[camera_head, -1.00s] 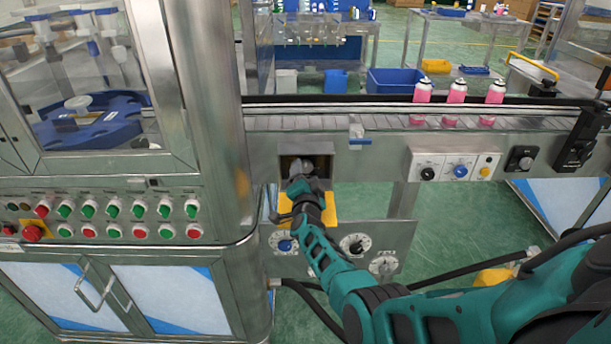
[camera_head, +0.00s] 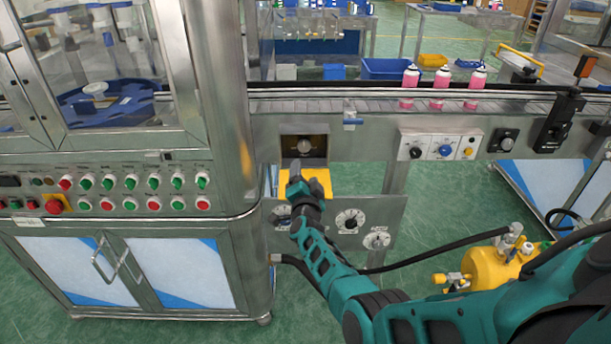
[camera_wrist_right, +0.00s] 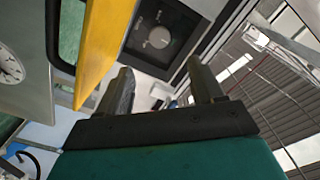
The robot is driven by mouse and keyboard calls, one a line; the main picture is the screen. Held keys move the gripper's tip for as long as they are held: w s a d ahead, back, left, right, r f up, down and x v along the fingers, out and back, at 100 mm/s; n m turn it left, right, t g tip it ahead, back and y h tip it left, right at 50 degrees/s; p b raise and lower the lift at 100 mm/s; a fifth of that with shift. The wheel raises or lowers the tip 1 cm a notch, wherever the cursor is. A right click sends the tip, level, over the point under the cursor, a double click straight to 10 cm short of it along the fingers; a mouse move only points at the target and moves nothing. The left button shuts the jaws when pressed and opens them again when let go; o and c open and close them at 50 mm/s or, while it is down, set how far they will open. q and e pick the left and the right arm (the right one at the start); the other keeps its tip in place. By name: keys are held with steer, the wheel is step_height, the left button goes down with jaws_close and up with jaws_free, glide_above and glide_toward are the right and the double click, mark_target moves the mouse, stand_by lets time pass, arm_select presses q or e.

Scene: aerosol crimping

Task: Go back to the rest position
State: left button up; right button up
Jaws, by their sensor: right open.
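My right gripper (camera_head: 296,180) is in front of the machine, just below a recessed box with a round knob (camera_head: 304,146) and over a yellow plate (camera_head: 318,183). In the right wrist view its two fingers (camera_wrist_right: 160,92) are apart with nothing between them. The knob (camera_wrist_right: 159,37) shows ahead of the fingertips there, clear of them. The yellow plate (camera_wrist_right: 103,45) runs along the left side of that view. My left gripper is not in view.
Several pink cans, such as this one (camera_head: 440,88), stand on the conveyor (camera_head: 385,106). A button panel (camera_head: 440,146) is on its front. Dials (camera_head: 350,221) sit below the yellow plate. A control cabinet (camera_head: 120,190) stands at left. A yellow tank (camera_head: 495,268) with a hose is at lower right.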

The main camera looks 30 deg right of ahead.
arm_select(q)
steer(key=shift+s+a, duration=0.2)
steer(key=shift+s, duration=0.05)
arm_select(e)
steer(key=shift+s+a, duration=0.25)
steer(key=shift+s, duration=0.1)
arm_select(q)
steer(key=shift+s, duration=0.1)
arm_select(e)
steer(key=s+a+f+n+g+y, duration=0.1)
steer(key=s+a+f+n+y, duration=0.2)
steer(key=s+a+n, duration=0.3)
steer(key=s+a+f+n+g+y, duration=0.2)
steer(key=s+a+n, duration=0.4)
steer(key=s, duration=0.9)
steer(key=s+a+f+n+g+y, duration=0.1)
steer(key=s+a+f+n+y, duration=0.3)
steer(key=s, duration=0.7)
steer(key=a+n+y, duration=0.2)
steer(key=a+n, duration=0.1)
steer(key=a, duration=0.1)
steer(key=shift+g, duration=0.3)
